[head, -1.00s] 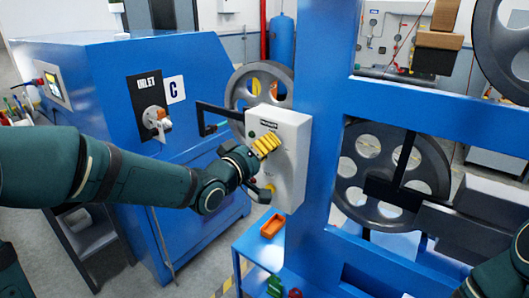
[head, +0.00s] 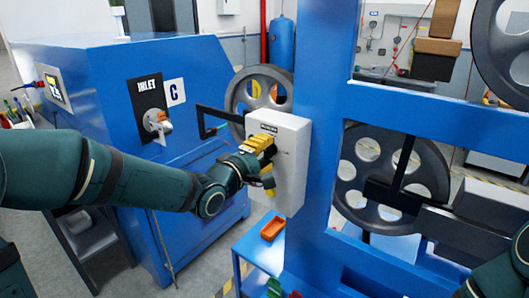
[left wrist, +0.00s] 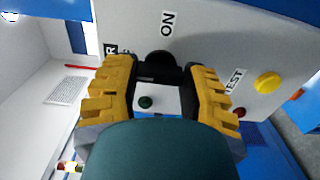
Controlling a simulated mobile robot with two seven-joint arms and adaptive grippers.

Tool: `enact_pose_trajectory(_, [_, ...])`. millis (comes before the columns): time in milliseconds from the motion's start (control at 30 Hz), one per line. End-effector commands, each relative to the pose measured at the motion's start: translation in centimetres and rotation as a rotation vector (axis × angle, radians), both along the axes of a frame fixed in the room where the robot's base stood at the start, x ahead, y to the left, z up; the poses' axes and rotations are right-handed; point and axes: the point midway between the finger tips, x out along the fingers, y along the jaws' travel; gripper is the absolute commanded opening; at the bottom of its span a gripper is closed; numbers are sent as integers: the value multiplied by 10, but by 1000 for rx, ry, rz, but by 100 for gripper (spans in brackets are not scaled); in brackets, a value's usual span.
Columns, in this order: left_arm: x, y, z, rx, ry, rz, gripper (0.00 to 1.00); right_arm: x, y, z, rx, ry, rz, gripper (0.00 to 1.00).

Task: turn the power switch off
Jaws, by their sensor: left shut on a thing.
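The white control box (head: 293,150) is fixed to the blue frame in the middle of the head view. My left gripper (head: 263,160) is at its front face, with yellow fingers. In the left wrist view my left gripper (left wrist: 158,85) is shut on the black power switch knob (left wrist: 160,62), which sits between the fingers. An "ON" label (left wrist: 168,23) is beyond the knob, and a partly hidden label ending in "R" is at left. The knob's exact angle is hard to tell. My right gripper is out of view.
Beside the knob are a green button (left wrist: 145,102), a yellow button (left wrist: 267,82) and a "TEST" label (left wrist: 234,82). A blue machine (head: 95,75) stands at left. A spoked wheel (head: 365,150) is at right.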

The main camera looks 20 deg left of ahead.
Motion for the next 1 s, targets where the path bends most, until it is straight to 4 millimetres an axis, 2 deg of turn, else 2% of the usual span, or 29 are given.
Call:
enact_pose_trajectory(467, [0,0,1,-13,2,0,9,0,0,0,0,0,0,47])
enact_pose_trajectory(500, [0,0,1,-12,1,-1,61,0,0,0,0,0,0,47])
enact_pose_trajectory(533, [0,0,1,-12,1,0,72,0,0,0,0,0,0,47])
enact_pose_trajectory(567, [0,0,1,-12,1,-1,78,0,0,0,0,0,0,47])
enact_pose_trajectory(867, [0,0,0,-11,3,0,78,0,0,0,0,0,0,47])
enact_pose_trajectory(1000, [-8,3,1,-10,2,1,78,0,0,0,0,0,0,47])
